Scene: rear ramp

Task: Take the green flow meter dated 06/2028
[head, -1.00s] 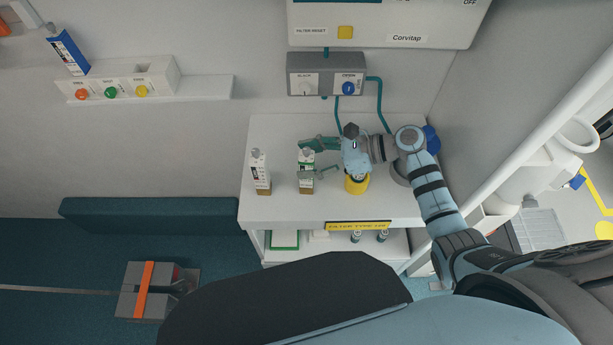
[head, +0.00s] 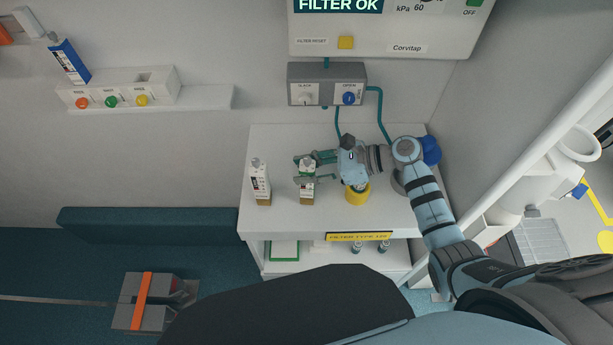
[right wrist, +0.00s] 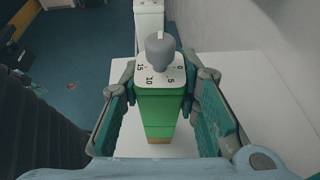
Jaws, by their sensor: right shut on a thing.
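The green flow meter (head: 307,194) stands upright on the white table, its front a white label and its base brown. In the right wrist view the green flow meter (right wrist: 160,112) shows its green side, a white dial top with numbers and a grey knob. My right gripper (head: 308,170) is shut on it, one finger on each side. The date on its label is too small to read. Another flow meter (head: 260,184), with a white front and brown base, stands to its left. My left gripper is not in view.
A yellow cylindrical thing (head: 357,194) stands right of the held meter, under my right wrist. A grey valve box (head: 326,90) with teal hoses is on the wall behind. The table (head: 285,218) is clear at the front. A blue box (head: 70,62) leans on the left shelf.

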